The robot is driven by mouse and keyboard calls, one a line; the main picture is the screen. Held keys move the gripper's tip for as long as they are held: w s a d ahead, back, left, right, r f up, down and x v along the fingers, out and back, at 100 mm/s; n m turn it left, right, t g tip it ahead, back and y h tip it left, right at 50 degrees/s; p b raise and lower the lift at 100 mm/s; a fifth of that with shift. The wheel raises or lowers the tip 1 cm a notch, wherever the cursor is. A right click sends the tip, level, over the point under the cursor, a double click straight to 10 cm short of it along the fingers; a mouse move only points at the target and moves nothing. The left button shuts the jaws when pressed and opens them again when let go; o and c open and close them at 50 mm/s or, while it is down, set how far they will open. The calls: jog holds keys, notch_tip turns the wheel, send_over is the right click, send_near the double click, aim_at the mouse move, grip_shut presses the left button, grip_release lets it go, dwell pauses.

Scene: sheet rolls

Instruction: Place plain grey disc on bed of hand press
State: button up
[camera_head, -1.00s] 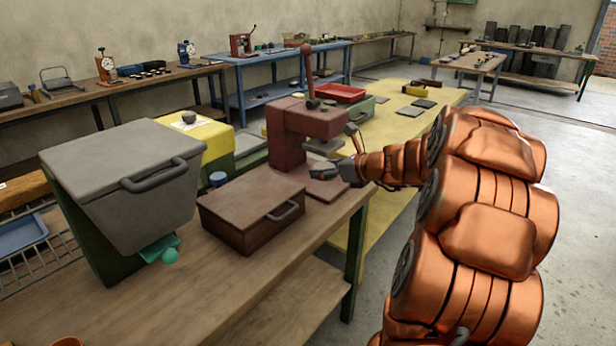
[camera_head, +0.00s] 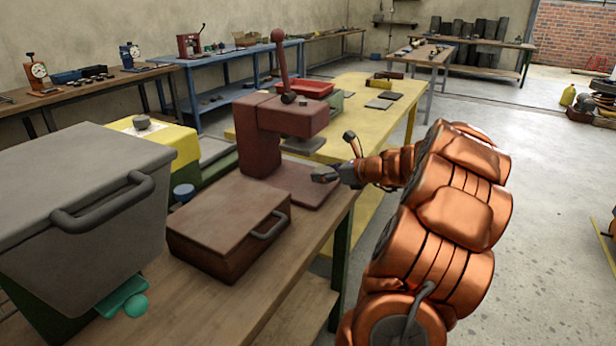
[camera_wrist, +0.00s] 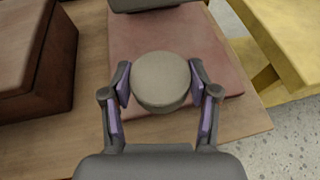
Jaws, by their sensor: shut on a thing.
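The hand press (camera_head: 285,125) is dark red, with a long ball-topped lever, and stands at the far end of the wooden bench. Its flat red bed (camera_head: 305,184) also shows in the wrist view (camera_wrist: 190,35). The plain grey disc (camera_wrist: 161,80) sits between the fingers of my gripper (camera_wrist: 163,88), over the front part of the bed. My gripper (camera_head: 326,175) is shut on it. I cannot tell whether the disc touches the bed. The press's dark ram plate (camera_head: 303,145) is above the bed, just beyond the disc. In the head view the disc is not clearly visible.
A dark red lidded box (camera_head: 228,228) with a handle sits on the bench (camera_head: 190,300) in front of the press. A grey-lidded bin (camera_head: 70,200) stands at left. A yellow table (camera_head: 350,100) with a red tray (camera_head: 303,88) is behind.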

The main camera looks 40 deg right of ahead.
send_over(309, 183)
jog(key=shift+s+f, duration=0.1)
jog(key=shift+f, duration=0.15)
jog(key=shift+w+f+b, duration=0.2)
jog(key=shift+f+b, duration=0.3)
jog(key=shift+f, duration=1.3)
jog(key=shift+f, duration=0.15)
jog(key=o, duration=1.2)
jog(key=shift+s+d+r, duration=0.1)
jog(key=shift+s+r, duration=0.1)
jog(key=shift+r, duration=0.1)
jog(key=p+v, duration=0.1)
jog(key=v, duration=0.9)
jog(key=shift+s+r, duration=0.25)
jog(key=shift+s, duration=0.45)
